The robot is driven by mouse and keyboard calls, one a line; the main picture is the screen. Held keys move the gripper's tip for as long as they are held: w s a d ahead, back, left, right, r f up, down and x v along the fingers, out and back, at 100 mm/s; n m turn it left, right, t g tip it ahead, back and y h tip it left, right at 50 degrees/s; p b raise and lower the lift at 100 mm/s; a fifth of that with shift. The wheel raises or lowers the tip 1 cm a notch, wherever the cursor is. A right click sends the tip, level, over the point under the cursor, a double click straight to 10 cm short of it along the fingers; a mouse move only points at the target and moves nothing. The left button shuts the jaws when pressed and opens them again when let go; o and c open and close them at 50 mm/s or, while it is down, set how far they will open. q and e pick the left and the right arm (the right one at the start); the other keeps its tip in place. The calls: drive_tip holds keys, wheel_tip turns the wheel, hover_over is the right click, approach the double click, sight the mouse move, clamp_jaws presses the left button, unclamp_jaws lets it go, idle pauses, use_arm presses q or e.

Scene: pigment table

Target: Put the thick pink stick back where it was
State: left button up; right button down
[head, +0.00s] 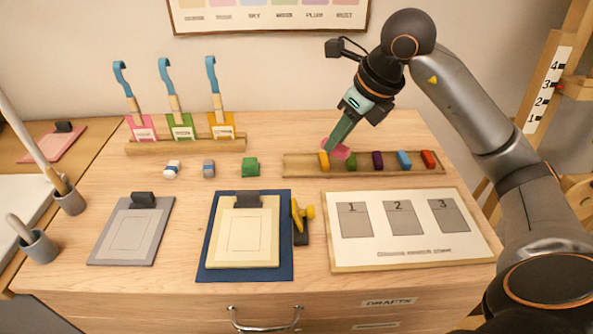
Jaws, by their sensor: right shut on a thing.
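The thick pink stick (342,153) is at the tip of my right gripper (336,146), which is shut on it. The stick is tilted and partly hidden by the fingers. It is over the back left part of the long wooden tray (302,168), just behind the yellow stick (324,160) and the green stick (350,163). I cannot tell whether it touches the tray. My left gripper is not in view.
Purple (377,160), blue (404,160) and red (428,159) sticks stand further right in the tray. A numbered board (410,250) lies in front. Left of the tray is a green block (250,167). A wooden rack (185,146) holds blue-handled tools.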

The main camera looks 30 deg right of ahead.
drive_tip(key=shift+d+r, duration=0.1)
drive_tip(key=shift+d, duration=0.25)
drive_tip(key=w+f, duration=0.3)
drive_tip(key=w, duration=0.1)
drive_tip(key=w+f+p, duration=0.1)
drive_tip(key=w+f, duration=0.1)
drive_tip(key=w, duration=0.2)
drive_tip(key=w+f, duration=0.3)
drive_tip(key=w, duration=0.1)
drive_tip(key=shift+w+a+f+p, duration=0.2)
drive_tip(key=shift+a+f+p, duration=0.1)
drive_tip(key=shift+p, duration=0.1)
drive_tip(key=shift+w+f, duration=0.35)
drive_tip(key=shift+f, duration=0.05)
drive_tip(key=f, duration=0.3)
drive_tip(key=shift+w+f, duration=0.2)
drive_tip(key=shift+f, duration=0.05)
drive_tip(key=c, duration=0.7)
unclamp_jaws()
drive_tip(key=shift+c, duration=0.2)
drive_tip(key=shift+r, duration=0.1)
drive_tip(key=v, duration=1.2)
